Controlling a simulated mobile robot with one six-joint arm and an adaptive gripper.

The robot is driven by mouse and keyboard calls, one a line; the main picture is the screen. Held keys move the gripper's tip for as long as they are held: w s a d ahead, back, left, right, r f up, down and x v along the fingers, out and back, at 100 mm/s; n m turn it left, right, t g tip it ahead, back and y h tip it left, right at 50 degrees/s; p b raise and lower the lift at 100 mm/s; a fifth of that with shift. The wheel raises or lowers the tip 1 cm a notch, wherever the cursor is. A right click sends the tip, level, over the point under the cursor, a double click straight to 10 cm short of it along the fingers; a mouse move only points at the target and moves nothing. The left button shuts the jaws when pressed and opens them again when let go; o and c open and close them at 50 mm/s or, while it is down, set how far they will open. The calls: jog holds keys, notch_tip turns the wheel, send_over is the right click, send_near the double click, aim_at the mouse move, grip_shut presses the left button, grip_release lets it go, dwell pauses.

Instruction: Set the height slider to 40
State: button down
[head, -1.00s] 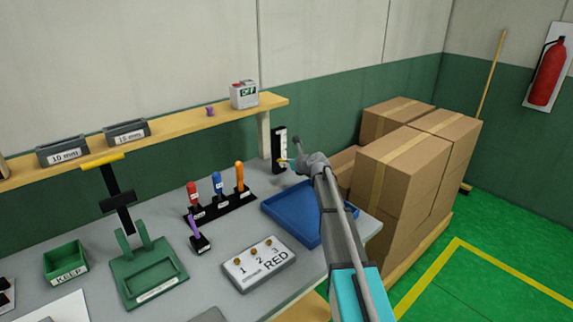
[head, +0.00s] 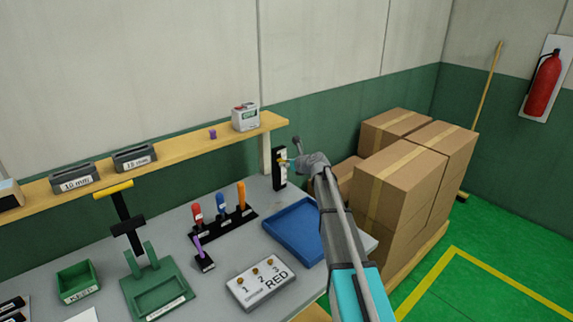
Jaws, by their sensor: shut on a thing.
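The height slider is a black upright block (head: 279,182) with a white scale strip, standing at the back right of the bench below the shelf's end. Its small yellowish knob (head: 283,160) shows at the upper part of the strip. My gripper (head: 289,161) reaches in from the right and is shut on the knob. The fingers are small in view and partly cover the slider's right side. The scale's numbers are too small to read.
A blue tray (head: 291,231) lies below my arm. A rack with red, blue and orange-handled tools (head: 222,221) stands left of it. Cardboard boxes (head: 405,185) are stacked close on the right. The wooden shelf (head: 185,152) runs above the slider's left.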

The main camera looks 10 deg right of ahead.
jog(key=shift+w+r+p, duration=0.1)
jog(key=shift+r+p, duration=0.4)
jog(key=shift+r, duration=0.25)
jog(key=shift+c, duration=2.3)
grip_release()
jog(key=shift+f+b, duration=0.2)
jog(key=shift+b, duration=0.1)
